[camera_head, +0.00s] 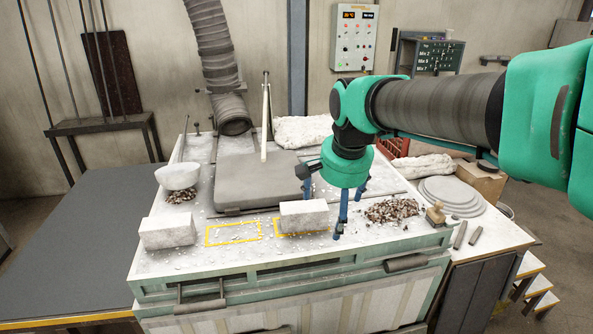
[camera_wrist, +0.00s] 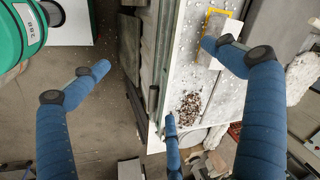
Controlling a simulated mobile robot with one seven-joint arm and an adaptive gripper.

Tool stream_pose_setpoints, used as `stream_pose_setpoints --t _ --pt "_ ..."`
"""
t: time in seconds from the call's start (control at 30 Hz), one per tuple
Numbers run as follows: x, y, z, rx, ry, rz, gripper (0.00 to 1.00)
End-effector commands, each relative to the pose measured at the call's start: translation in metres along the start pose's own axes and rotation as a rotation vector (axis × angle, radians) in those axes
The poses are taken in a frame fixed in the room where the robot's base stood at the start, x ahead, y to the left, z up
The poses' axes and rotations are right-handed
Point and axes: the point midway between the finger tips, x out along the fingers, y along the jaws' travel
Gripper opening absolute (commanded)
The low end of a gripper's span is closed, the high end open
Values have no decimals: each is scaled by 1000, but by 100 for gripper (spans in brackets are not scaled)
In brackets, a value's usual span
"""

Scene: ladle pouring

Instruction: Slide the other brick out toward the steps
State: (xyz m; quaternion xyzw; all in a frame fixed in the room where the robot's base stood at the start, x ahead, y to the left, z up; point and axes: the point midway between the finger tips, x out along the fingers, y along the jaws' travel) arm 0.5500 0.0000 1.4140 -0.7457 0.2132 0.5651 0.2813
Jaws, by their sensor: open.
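The right brick (camera_head: 304,215), a pale block, sits on the furnace top, partly over the right yellow outline (camera_head: 277,228). It also shows in the wrist view (camera_wrist: 214,30). The left brick (camera_head: 168,233) stands at the front left, beside the empty left yellow outline (camera_head: 233,243). My gripper (camera_head: 337,205) is open, pointing down at the right brick's right end. In the wrist view my gripper (camera_wrist: 158,77) has its blue fingers spread, one fingertip overlapping the brick; I cannot tell whether they touch. The steps (camera_head: 535,285) are at the lower right.
A grey slab (camera_head: 256,180) lies behind the bricks. A white bowl (camera_head: 178,176) stands at the left. The front edge is close to the bricks.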

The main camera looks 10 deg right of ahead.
Motion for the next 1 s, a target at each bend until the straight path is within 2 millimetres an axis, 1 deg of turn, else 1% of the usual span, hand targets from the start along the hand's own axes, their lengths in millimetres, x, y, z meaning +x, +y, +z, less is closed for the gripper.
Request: stream_pose_setpoints --t 0.03,0.27,0.57,0.77,1.0 --pt "1 -8 -9 28 -9 8 100" --pt "13 -38 -43 169 -37 39 100" --pt "37 -74 -84 351 -68 86 100" --pt "58 -97 -110 472 -84 120 100" --pt "88 -121 -137 618 -99 165 100"
